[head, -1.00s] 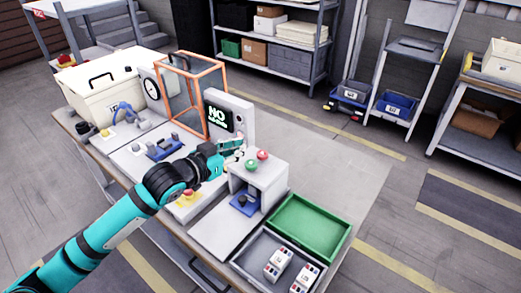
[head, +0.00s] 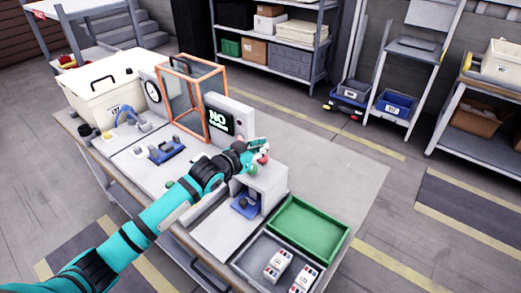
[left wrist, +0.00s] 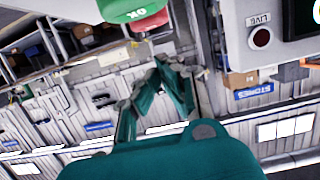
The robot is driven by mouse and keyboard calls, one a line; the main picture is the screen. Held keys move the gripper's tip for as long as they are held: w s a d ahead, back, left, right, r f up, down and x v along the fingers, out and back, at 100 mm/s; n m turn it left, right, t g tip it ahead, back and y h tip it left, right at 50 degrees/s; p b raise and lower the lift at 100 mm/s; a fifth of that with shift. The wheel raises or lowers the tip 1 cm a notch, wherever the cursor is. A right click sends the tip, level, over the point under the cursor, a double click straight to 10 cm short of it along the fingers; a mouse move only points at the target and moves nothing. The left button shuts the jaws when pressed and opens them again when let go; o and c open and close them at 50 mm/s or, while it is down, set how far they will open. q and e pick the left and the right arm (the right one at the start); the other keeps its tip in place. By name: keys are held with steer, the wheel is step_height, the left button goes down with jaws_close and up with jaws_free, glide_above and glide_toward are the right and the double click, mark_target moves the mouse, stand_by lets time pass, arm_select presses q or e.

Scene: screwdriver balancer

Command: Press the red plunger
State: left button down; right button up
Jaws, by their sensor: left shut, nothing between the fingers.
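The red plunger (head: 263,159) stands on top of a small grey box (head: 268,180). My left gripper (head: 255,149) is at the top of this box, beside the red plunger, and covers part of it. Its fingers are shut with nothing between them. In the left wrist view, the red plunger (left wrist: 151,21) shows partly behind a green cap marked OK (left wrist: 128,9). The fingertips of my left gripper (left wrist: 157,62) appear below both in that picture; whether they touch the red plunger I cannot tell. My right gripper is out of view.
A display panel (head: 241,117) reading NO stands just behind the box. An orange-framed case (head: 202,112) is further left. A green tray (head: 310,230) and a grey tray with white blocks (head: 252,265) lie at the right. A blue fixture (head: 246,207) sits inside the box.

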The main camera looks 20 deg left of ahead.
arm_select(q)
steer(key=shift+s+a+f, duration=0.15)
steer(key=shift+f, duration=1)
